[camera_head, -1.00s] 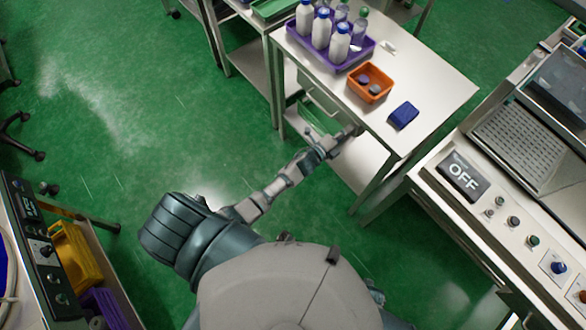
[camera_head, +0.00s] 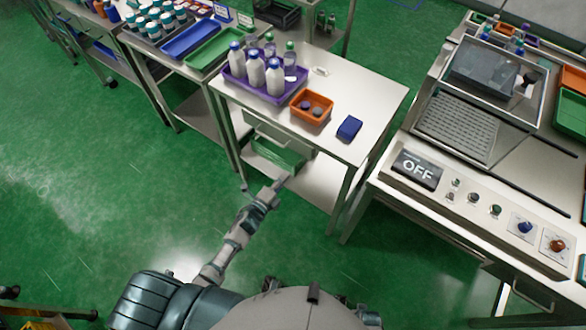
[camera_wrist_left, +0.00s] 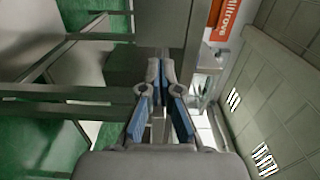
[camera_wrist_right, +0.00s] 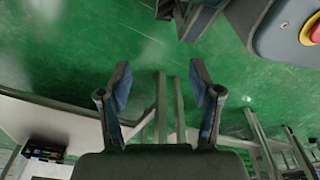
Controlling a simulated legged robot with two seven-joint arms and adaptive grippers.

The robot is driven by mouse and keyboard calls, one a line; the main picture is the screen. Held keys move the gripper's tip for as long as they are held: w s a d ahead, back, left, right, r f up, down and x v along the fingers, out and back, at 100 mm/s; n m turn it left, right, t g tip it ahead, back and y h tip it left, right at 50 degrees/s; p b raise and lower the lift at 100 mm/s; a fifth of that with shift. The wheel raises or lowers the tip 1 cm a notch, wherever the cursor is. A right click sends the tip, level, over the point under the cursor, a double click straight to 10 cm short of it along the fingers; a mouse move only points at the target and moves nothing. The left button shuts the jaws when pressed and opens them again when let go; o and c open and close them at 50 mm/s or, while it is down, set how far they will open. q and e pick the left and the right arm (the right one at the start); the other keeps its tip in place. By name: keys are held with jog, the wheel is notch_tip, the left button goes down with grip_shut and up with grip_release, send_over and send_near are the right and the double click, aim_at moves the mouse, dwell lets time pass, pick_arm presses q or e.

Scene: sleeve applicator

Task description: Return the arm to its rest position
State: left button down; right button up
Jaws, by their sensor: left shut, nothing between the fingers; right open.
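My left arm comes in from the bottom left in the head view. Its gripper (camera_head: 281,183) is in front of the side of the white table, below the tabletop. In the left wrist view the left gripper (camera_wrist_left: 160,68) is shut and empty, with its fingertips together before grey metal surfaces. My right gripper (camera_wrist_right: 160,80) shows only in the right wrist view. It is open and empty, with its fingers well apart over the green floor and metal frame bars. My right arm is not seen in the head view.
The white table (camera_head: 370,92) carries a purple tray (camera_head: 235,76) of bottles, an orange bin (camera_head: 327,121) with round items and a blue block (camera_head: 349,128). A machine with an "OFF" display (camera_head: 417,169) stands right. Green floor (camera_head: 90,190) is open at left.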

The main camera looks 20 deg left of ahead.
pick_arm(q)
jog(key=s+a+f+n+g+y, duration=0.3)
jog(key=s+f+n, duration=0.35)
jog(key=f, duration=0.35)
jog(key=s+a+f+n+g+y, duration=0.25)
jog(key=s+f+n+g, duration=0.2)
jog(key=s+f, duration=0.4)
jog(key=s+f+n+g, duration=0.4)
jog(key=s+f, duration=0.3)
jog(key=s, duration=0.3)
jog(key=s+d+f+n+g, duration=0.1)
jog(key=s+f+n+g, duration=0.3)
jog(key=s+f, duration=0.3)
jog(key=s, duration=0.3)
jog(key=shift+s+f+n, duration=0.15)
jog(key=shift+s+n, duration=0.15)
jog(key=shift+n, duration=0.1)
pick_arm(e)
jog(key=shift+s+f, duration=0.1)
jog(key=shift+s, duration=0.35)
pick_arm(q)
jog(key=shift+d+y, duration=0.1)
jog(key=shift+y, duration=0.15)
